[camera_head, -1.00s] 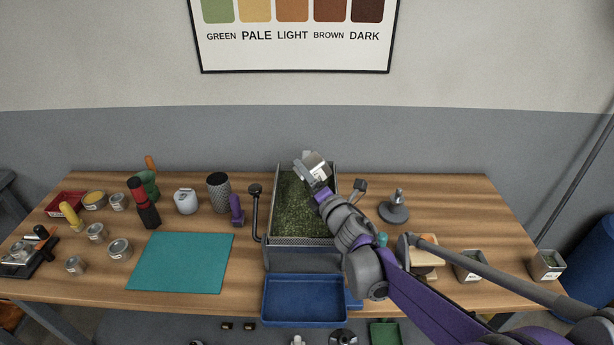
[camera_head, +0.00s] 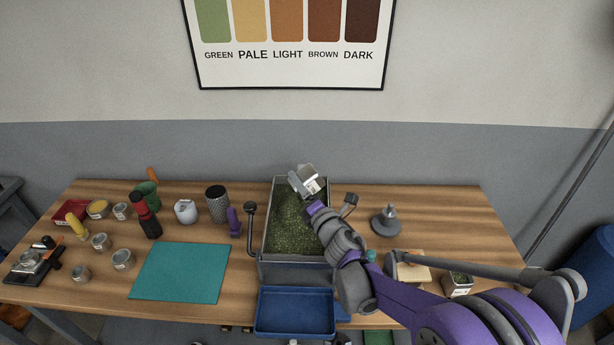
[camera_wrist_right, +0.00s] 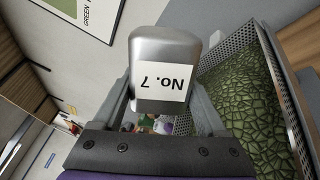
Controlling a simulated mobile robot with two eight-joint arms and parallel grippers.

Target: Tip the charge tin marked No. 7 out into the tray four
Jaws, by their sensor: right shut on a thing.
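The charge tin marked No. 7 (camera_wrist_right: 165,62) is a grey metal tin with a white label. My right gripper (camera_head: 307,186) is shut on it, with a finger on either side of the tin in the right wrist view (camera_wrist_right: 165,100). The tin (camera_head: 311,178) is held tilted over the back of the roaster's open tray (camera_head: 266,215). The tray is a grey perforated box holding a wide layer of green beans (camera_head: 297,225), which also show in the wrist view (camera_wrist_right: 245,100). The tin's mouth and inside are hidden. My left gripper is not in view.
An empty blue tray (camera_head: 295,312) sits below the roaster's front. A teal mat (camera_head: 180,272) lies left of it. Several small tins, a perforated cylinder (camera_head: 217,203) and a white canister (camera_head: 186,211) stand at left. Another labelled tin (camera_head: 458,284) stands at right.

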